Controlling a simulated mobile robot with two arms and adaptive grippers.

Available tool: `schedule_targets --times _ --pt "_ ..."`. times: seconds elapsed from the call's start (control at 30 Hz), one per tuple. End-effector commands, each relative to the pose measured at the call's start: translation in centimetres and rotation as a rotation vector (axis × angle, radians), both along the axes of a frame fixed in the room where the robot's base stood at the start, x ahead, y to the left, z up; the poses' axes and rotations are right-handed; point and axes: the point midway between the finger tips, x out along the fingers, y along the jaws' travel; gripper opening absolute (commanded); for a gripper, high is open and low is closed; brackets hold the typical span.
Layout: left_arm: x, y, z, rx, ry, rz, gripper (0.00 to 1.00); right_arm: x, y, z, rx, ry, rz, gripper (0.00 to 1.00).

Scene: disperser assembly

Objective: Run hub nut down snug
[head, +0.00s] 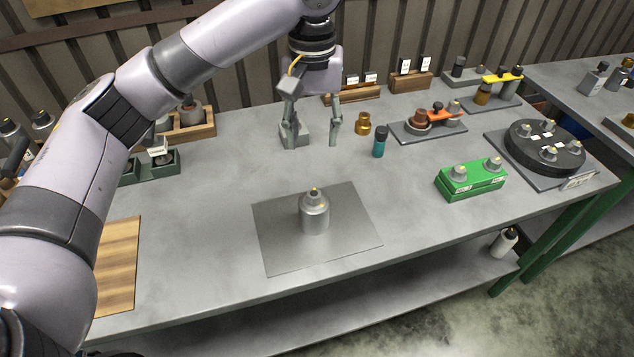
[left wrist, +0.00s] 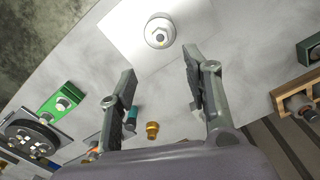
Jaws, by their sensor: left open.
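A grey metal cylinder with a stepped top (head: 314,215) stands upright on a flat grey plate (head: 275,250) in the middle of the bench. A small yellowish tip shows at its top centre; I cannot tell whether a hub nut sits there. The cylinder also shows in the left wrist view (left wrist: 157,40), beyond the fingertips. My left gripper (head: 312,140) points down, open and empty, above the bench behind the plate. It also shows open in the left wrist view (left wrist: 160,65). My right gripper is in neither view.
A brass fitting (head: 363,124) and a teal bottle (head: 380,143) stand right of the left gripper. A green block with two grey knobs (head: 472,181) and a dark round disc (head: 545,147) are further right. Bare bench surrounds the plate. A wooden board (head: 119,265) lies at left.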

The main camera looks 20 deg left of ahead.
Motion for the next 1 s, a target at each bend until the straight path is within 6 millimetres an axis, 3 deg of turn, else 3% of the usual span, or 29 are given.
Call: schedule_targets --times 0.1,0.23,0.37,0.5,0.6,0.8,1.0 --pt "-0.1 -0.1 -2.8 -0.002 0.006 -0.004 0.45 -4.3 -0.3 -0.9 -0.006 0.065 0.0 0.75" --pt "-0.1 0.0 -5.5 -0.001 0.004 -0.002 0.45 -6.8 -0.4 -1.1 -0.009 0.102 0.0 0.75" --pt "-0.1 0.0 -8.3 0.0 0.003 -0.001 0.45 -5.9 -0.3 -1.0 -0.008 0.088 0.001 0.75" --pt "-0.1 0.0 -11.2 0.001 0.002 -0.003 0.45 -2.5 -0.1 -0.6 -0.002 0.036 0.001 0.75" --pt "-0.1 0.0 -12.9 0.0 0.001 -0.003 0.45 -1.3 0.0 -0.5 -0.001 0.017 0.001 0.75" --pt "-0.1 0.0 -15.1 -0.001 0.0 -0.003 0.45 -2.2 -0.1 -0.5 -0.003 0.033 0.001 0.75" --pt "0.0 0.0 -15.7 -0.003 -0.003 -0.003 0.45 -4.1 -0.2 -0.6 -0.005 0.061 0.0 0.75"
